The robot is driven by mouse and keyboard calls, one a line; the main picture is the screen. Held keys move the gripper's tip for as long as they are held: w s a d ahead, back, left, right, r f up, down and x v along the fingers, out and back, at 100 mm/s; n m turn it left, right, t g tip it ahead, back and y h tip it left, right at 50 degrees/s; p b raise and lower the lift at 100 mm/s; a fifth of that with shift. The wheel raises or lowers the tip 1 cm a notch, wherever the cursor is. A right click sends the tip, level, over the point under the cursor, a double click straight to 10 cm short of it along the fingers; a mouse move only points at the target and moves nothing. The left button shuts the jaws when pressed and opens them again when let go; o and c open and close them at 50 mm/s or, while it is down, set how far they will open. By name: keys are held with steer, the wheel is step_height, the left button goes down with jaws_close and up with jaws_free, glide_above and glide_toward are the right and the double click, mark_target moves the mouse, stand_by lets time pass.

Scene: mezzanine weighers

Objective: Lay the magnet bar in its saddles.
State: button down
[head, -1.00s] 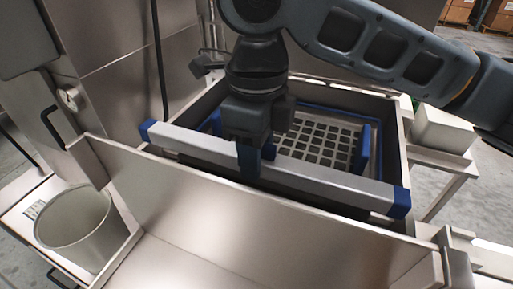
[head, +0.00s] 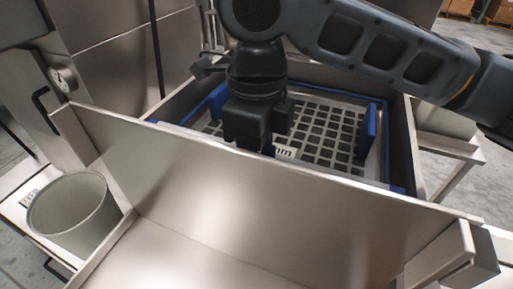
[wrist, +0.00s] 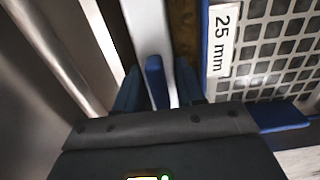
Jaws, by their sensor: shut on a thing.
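The magnet bar is a long pale metal bar with blue ends. In the head view the front steel panel hides most of it; one blue end (head: 397,189) shows at the right. In the wrist view the bar (wrist: 145,22) runs up between my fingers, with a blue piece at its middle. My gripper (wrist: 160,92) is shut on the bar. In the head view my gripper (head: 262,148) reaches down behind the panel, its fingertips partly hidden. I cannot make out the saddles, or whether the bar touches them.
A blue-framed screen (head: 330,128) with a "25 mm" label (wrist: 222,40) lies just behind the bar. The steel panel (head: 250,175) stands close in front. A grey bucket (head: 72,210) stands at the left. A gauge (head: 62,78) is above it.

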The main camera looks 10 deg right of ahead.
steer(key=shift+f+b, duration=0.7)
steer(key=shift+f, duration=0.4)
steer(key=c, duration=0.6)
jaws_free()
steer(key=shift+f, duration=0.1)
steer(key=shift+s+a+f, duration=0.1)
steer(key=shift+s+f, duration=0.05)
steer(key=shift+s, duration=0.05)
step_height(320, 180, up, 7)
steer(key=shift+w+f, duration=0.1)
steer(key=shift+w, duration=0.05)
steer(key=shift+w+r, duration=0.1)
steer(key=shift+r, duration=0.5)
steer(key=shift+d, duration=0.2)
